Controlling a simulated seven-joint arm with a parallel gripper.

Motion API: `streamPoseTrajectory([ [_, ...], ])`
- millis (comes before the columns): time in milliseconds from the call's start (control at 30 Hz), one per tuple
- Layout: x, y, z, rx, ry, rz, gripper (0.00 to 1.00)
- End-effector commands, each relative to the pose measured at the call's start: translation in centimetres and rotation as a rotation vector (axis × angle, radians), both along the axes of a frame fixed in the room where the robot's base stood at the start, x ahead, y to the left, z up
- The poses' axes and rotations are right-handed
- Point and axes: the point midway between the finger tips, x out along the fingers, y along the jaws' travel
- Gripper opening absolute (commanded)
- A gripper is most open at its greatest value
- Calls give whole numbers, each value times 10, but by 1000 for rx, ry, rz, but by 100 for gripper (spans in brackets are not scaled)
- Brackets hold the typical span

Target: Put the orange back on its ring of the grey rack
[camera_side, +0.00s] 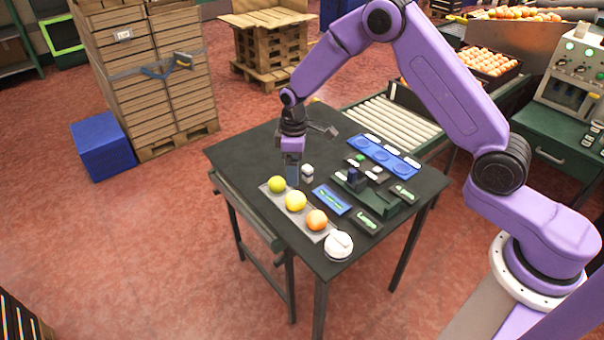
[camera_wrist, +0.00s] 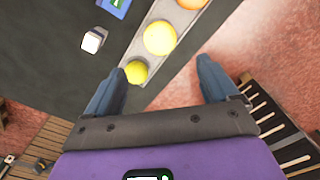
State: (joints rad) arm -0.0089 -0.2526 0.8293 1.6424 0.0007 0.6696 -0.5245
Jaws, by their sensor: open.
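The grey rack (camera_side: 266,193) lies on the dark table and carries three round fruits in a row. They are a yellow-green one (camera_side: 277,184), a yellow one (camera_side: 296,200) and an orange (camera_side: 317,219) at the near end. In the wrist view the orange (camera_wrist: 190,3) is cut off at the top edge, above the yellow fruit (camera_wrist: 159,38). My gripper (camera_side: 292,177) is over the table, behind the yellow-green fruit in the side view. Its fingers (camera_wrist: 163,83) are wide apart with nothing held. The yellow-green fruit (camera_wrist: 136,72) shows near the left finger. The rings under the fruits are hidden.
A small white-topped block (camera_side: 307,172) stands beside the rack. A white round device (camera_side: 338,245) sits at the near table corner. A blue tray (camera_side: 332,200), dark green fixtures (camera_side: 382,203) and a blue plate with circles (camera_side: 383,156) fill the right. The table's left is bare.

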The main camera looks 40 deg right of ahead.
Motion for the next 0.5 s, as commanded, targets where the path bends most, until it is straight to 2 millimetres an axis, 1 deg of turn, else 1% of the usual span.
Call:
streamPoseTrajectory([
  [233,-1,0,4,0,0,1,87],
  [300,-4,3,8,1,-1,7,87],
  [367,-9,7,16,1,-4,15,87],
  [467,-26,16,35,2,-6,35,87],
  [500,-35,20,44,3,-7,44,87],
])
